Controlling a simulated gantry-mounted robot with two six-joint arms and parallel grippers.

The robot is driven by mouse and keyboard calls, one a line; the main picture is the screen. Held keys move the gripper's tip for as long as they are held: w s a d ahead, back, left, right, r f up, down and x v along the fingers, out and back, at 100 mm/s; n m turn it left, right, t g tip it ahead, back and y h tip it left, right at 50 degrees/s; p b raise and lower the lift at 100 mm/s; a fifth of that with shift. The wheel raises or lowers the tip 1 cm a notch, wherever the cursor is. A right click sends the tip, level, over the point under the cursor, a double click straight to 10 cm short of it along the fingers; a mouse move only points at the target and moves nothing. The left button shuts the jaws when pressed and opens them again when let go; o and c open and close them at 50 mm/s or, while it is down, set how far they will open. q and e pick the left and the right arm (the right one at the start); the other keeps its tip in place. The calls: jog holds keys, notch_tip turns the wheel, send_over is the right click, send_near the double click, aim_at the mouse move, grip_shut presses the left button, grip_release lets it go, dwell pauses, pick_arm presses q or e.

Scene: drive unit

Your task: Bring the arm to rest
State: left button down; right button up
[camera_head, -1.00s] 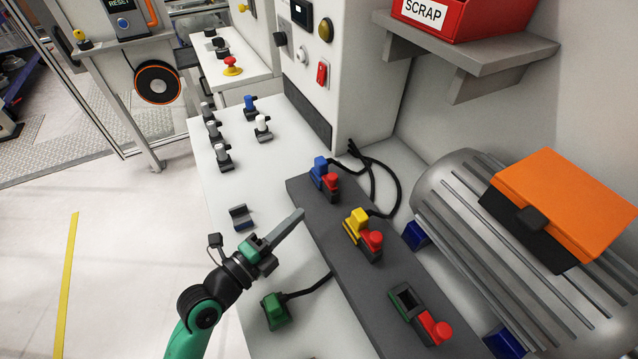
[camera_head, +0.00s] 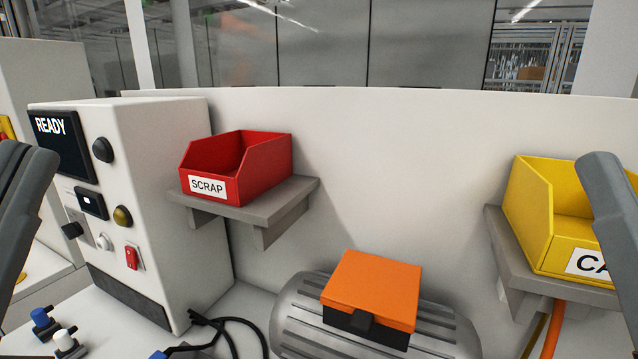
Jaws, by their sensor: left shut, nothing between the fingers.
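A control cabinet (camera_head: 150,180) with a READY screen stands left. A red SCRAP bin (camera_head: 262,160) sits on a wall shelf; a yellow bin (camera_head: 528,215) is at right. Below is a ribbed motor (camera_head: 300,320) with an orange-topped box (camera_head: 372,285).

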pick_arm(q)
notch_tip(320, 180, up, 38)
jog(key=a+n+y+p, duration=0.1)
jog(key=n+p, duration=0.8)
jog(key=p, duration=2.9)
jog(key=shift+a+f+n+y, duration=0.2)
jog(key=shift+a+n+y, duration=0.1)
jog(key=shift+y, duration=0.6)
pick_arm(e)
notch_tip(320, 180, up, 38)
